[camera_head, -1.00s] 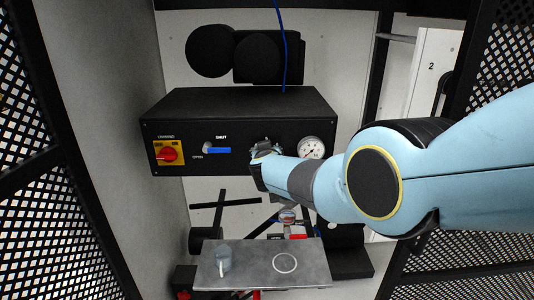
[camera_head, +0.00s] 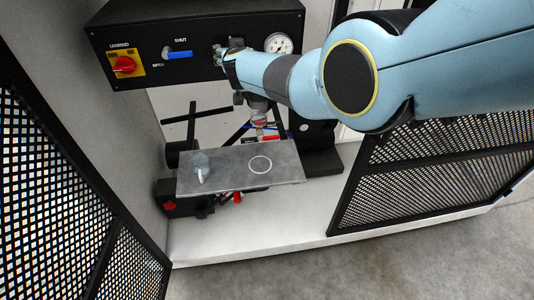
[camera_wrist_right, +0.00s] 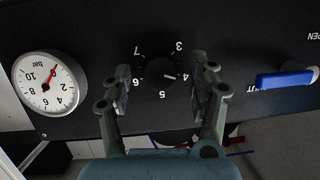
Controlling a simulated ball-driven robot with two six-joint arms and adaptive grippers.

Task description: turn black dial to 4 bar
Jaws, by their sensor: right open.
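The black dial (camera_wrist_right: 159,71) is on the front of the black box, ringed by printed numbers 3 to 7 that look upside down in the right wrist view. Its white mark points right, toward the 4. My right gripper (camera_wrist_right: 162,92) is open, with one finger on each side of the dial; I cannot tell whether they touch it. In the head view my right gripper (camera_head: 229,58) is at the box front and hides the dial. A white pressure gauge (camera_wrist_right: 47,83) with a red needle sits beside it, also seen in the head view (camera_head: 278,44). My left gripper is not in view.
The box (camera_head: 205,28) also carries a blue lever (camera_head: 179,55) and a red knob on a yellow plate (camera_head: 124,65). Perforated black doors (camera_head: 430,165) flank the space.

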